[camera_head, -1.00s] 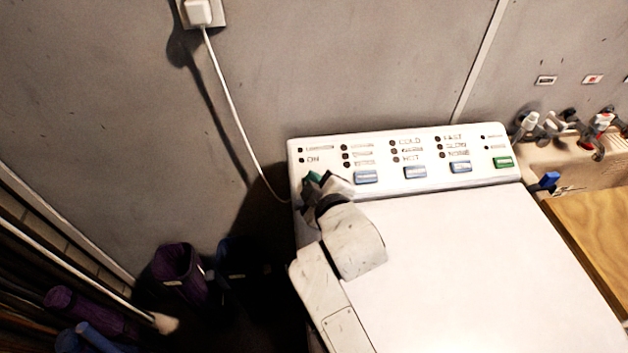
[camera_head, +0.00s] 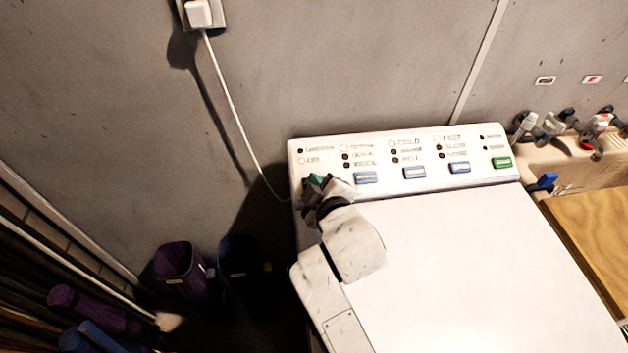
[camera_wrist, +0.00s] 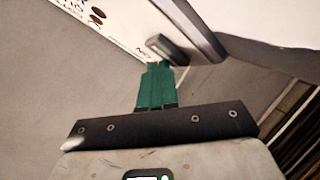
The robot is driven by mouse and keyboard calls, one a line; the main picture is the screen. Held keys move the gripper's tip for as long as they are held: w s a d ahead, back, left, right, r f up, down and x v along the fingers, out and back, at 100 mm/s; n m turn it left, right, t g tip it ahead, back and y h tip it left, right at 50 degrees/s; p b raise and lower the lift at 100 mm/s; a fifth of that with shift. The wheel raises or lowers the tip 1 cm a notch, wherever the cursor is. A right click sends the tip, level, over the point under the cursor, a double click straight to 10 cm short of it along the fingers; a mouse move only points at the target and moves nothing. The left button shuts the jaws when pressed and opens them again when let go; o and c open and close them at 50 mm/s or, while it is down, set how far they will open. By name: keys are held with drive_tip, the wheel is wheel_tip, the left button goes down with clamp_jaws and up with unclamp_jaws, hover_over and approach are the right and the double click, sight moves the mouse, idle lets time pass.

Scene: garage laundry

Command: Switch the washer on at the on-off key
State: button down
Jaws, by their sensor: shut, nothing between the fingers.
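The white washer (camera_head: 450,235) stands at the centre right, with its control panel (camera_head: 420,150) along the back edge. My gripper (camera_head: 314,179) is at the panel's left end, its green fingers closed together and empty. In the wrist view the fingertips (camera_wrist: 158,66) are right at a dark key (camera_wrist: 168,48) on the white panel. I cannot tell whether they touch it. In the head view my gripper hides this key. The lamp by the ON label (camera_head: 301,160) looks lit, as do the top lamps of the three middle columns.
Blue keys (camera_head: 366,177) and a green key (camera_head: 502,162) line the panel to the right. A white cord hangs from a wall plug (camera_head: 199,12) behind the washer's left corner. Dark bins (camera_head: 180,272) stand at lower left. A sink with taps and a wooden board (camera_head: 590,225) lie right.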

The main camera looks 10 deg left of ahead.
drive_tip(key=r+p, duration=0.1)
drive_tip(key=s+r+p, duration=0.1)
drive_tip(key=r+p, duration=0.3)
drive_tip(key=shift+s+d, duration=0.25)
drive_tip(key=shift+s, duration=0.15)
idle(0.7)
